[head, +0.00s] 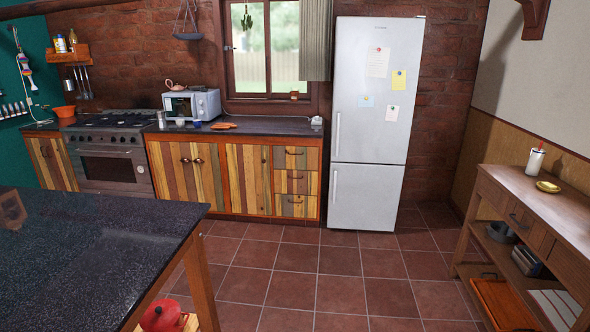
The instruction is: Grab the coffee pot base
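I cannot pick out the coffee pot base for certain. A small silvery cylinder (162,119) stands on the back counter (265,125), left of the toaster oven's front; it is too small to tell whether it is a pot part. A small dark blue item (197,123) and an orange item (223,126) lie on the same counter. A teapot-like vessel (174,85) sits on the toaster oven (192,104). Neither of my grippers is in view.
A dark-topped table (90,260) fills the near left, with a red pot (161,316) on its lower shelf. A stove (110,150) and a fridge (372,125) stand at the back. A wooden side table (560,215) stands at right. The tiled floor (330,285) between is clear.

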